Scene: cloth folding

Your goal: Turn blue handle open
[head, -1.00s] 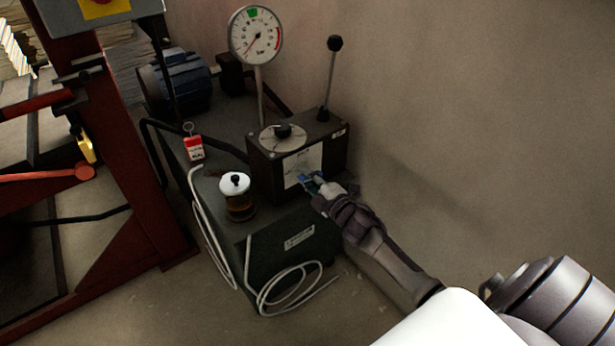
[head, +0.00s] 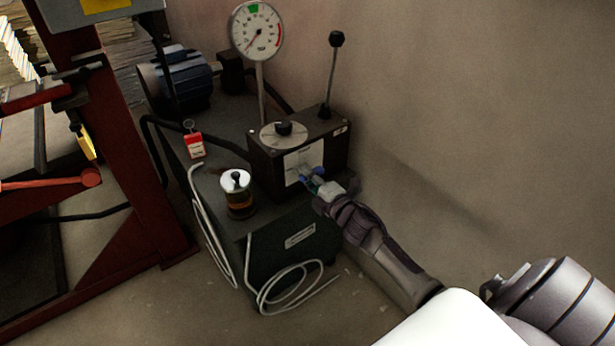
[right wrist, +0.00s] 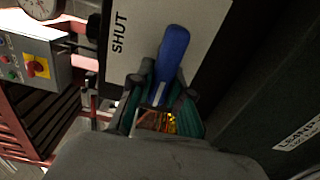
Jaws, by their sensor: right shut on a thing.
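The blue handle (right wrist: 172,52) shows in the right wrist view, in front of a white plate (right wrist: 134,45) marked SHUT. The handle's blue end sticks out beyond the fingers. My right gripper (right wrist: 160,92) is shut on the handle, with a finger on each side of it. In the head view my right gripper (head: 316,182) is at the front of the dark control box (head: 265,168), and only a little blue (head: 304,171) of the handle shows there. My left gripper is not in view.
A white-capped jar (head: 237,193), a red tag (head: 194,145) and a white hose (head: 290,288) are nearby. A red frame (head: 135,220) stands at left.

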